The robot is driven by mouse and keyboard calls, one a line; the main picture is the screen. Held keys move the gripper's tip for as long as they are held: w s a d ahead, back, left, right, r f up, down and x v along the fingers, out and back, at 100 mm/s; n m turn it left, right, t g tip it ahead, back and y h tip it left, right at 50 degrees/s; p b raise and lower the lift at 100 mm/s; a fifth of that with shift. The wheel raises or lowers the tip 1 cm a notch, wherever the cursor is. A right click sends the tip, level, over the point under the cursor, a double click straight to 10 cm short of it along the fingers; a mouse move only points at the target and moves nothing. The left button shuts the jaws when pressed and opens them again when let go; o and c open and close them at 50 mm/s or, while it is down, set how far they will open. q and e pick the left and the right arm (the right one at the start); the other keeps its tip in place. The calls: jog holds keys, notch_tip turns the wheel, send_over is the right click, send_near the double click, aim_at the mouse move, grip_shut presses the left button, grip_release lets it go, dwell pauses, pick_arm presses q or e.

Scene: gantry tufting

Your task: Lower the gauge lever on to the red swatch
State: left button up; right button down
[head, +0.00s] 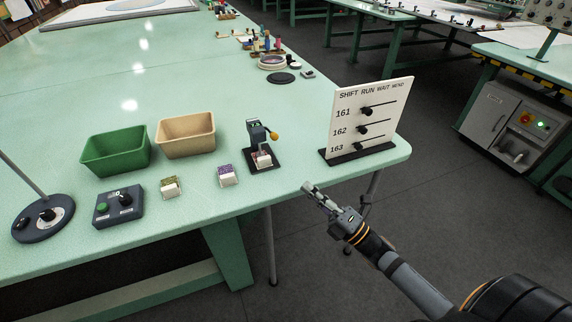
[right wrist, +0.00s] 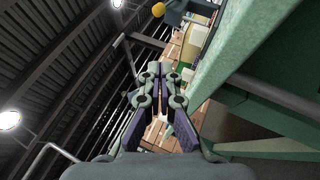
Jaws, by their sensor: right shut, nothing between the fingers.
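The gauge (head: 257,139) stands on a black base near the table's front edge, with a dark grey head. Its lever ends in an orange-yellow knob (head: 273,134) that sticks out to the right. The red swatch (head: 262,159) sits on a white block beneath the gauge head, partly hidden; I cannot tell whether the gauge touches it. My right gripper (head: 307,187) is shut and empty, just off the front edge, right of and nearer than the gauge. In the right wrist view the knob (right wrist: 158,9) shows at the top, beyond the shut fingertips (right wrist: 157,69). My left gripper is out of view.
A white shift board (head: 370,112) with black knobs stands right of the gauge at the table corner. A green bin (head: 115,152), a tan bin (head: 186,137) and a switch box (head: 118,206) stand farther left.

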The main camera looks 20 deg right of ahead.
aim_at(270, 132)
jog(key=x, duration=0.7)
jog(key=p+x, duration=0.1)
jog(key=x, duration=0.2)
jog(key=shift+r, duration=0.45)
jog(key=shift+w+d+r, duration=0.15)
jog(key=shift+w, duration=0.45)
jog(key=shift+w+d+r, duration=0.15)
jog(key=shift+w+d, duration=0.05)
jog(key=shift+w, duration=0.4)
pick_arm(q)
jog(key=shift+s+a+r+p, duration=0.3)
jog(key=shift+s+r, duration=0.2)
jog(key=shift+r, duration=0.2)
pick_arm(e)
jog(key=shift+w+d+r, duration=0.2)
jog(key=shift+w, duration=0.4)
pick_arm(q)
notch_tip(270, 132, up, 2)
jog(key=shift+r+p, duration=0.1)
jog(key=shift+p, duration=0.95)
pick_arm(e)
notch_tip(270, 132, up, 3)
jog(key=shift+f, duration=0.2)
